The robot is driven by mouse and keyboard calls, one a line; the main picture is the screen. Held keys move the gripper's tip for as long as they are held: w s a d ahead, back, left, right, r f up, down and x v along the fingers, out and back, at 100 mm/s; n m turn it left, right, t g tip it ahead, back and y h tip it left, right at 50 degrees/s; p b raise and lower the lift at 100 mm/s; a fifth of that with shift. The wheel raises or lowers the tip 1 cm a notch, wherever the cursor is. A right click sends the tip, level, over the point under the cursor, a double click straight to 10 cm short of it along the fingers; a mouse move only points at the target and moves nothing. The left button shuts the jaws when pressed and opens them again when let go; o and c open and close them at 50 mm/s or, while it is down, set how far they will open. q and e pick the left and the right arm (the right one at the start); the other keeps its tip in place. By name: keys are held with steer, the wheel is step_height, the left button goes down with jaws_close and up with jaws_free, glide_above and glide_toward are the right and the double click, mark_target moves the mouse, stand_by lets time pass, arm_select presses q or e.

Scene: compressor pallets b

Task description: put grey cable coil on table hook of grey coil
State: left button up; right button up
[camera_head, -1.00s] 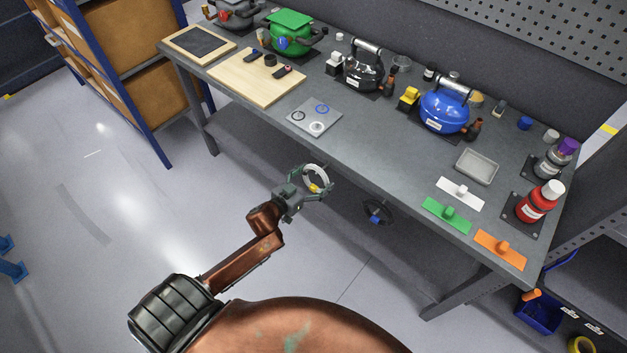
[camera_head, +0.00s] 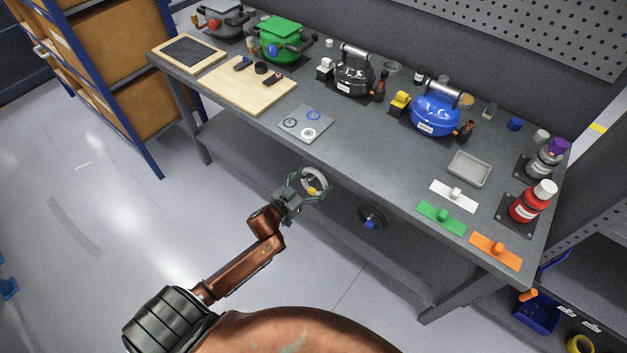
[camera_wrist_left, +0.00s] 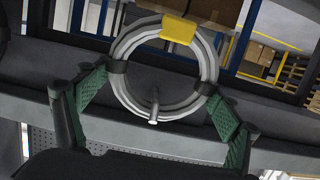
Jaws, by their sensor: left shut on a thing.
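The grey cable coil (camera_head: 323,177), a pale ring with a yellow tag, is in my left gripper (camera_head: 312,184) just off the table's front edge. In the left wrist view the coil (camera_wrist_left: 124,97) is upright between two green-padded fingers, shut on opposite sides of its ring. A short pale peg (camera_wrist_left: 154,104) shows inside the ring and crosses its lower strand in that view; I cannot tell whether it is the hook or whether it bears the coil. In the head view the hook is not visible. My right gripper is not in view.
A black coil with a blue tag (camera_head: 372,218) hangs under the table's front edge, right of my gripper. The table (camera_head: 375,150) carries a grey plate with rings (camera_head: 305,123), a blue compressor (camera_head: 436,115), coloured plates and bottles. Open floor lies left.

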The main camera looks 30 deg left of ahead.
arm_select(q)
steer(key=o, duration=1.1)
steer(key=shift+s, duration=0.1)
steer(key=v, duration=1.2)
steer(key=shift+d+r, duration=0.1)
